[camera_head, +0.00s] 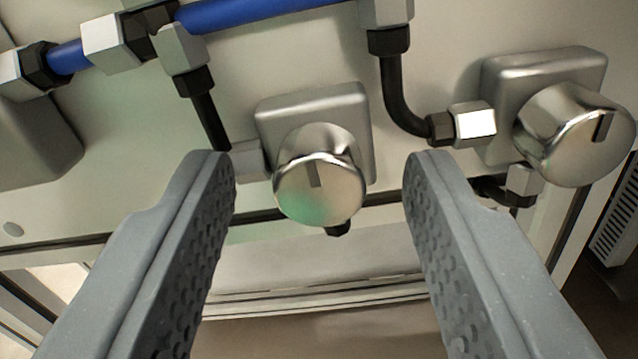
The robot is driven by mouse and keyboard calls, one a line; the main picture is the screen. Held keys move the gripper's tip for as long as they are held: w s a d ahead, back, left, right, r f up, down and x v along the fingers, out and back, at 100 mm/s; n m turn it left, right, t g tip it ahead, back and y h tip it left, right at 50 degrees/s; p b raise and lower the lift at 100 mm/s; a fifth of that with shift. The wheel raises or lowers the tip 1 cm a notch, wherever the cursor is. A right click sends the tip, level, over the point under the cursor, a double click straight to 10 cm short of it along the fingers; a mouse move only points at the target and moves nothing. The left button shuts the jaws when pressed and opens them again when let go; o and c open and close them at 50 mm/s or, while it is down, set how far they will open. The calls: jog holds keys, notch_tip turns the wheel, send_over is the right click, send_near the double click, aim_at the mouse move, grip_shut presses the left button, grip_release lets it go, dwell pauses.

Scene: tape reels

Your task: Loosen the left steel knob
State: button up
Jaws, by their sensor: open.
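Two steel knobs on square steel bases show on a pale panel. The gripper is open, with a visible gap on each side of the knob, wider on the right. The fingers look apart from the knob; how far they are from it in depth I cannot tell. The right steel knob (572,135) lies outside the right finger, its mark pointing up.
A blue pipe (250,14) with steel fittings runs along the top. A black hose (204,112) comes down near the left fingertip. A bent black hose (396,98) passes above the right fingertip to a steel fitting (473,121). A grey box (38,140) is at the left.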

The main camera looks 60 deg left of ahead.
grip_shut()
jog(key=shift+d, duration=0.4)
jog(key=shift+a+r, duration=0.1)
jog(key=shift+a, duration=0.15)
jog(key=shift+a+n, duration=0.1)
jog(key=shift+n, duration=0.4)
jog(key=n+b, duration=0.2)
jog(key=n, duration=0.4)
jog(key=shift+a, duration=0.1)
jog(key=n+b, duration=0.2)
jog(key=n, duration=0.1)
jog(key=shift+n, duration=0.3)
jog(key=shift+s+a+n+b, duration=0.1)
jog(key=shift+s+n+b, duration=0.05)
jog(key=shift+n+b, duration=1.9)
jog(key=shift+n, duration=0.35)
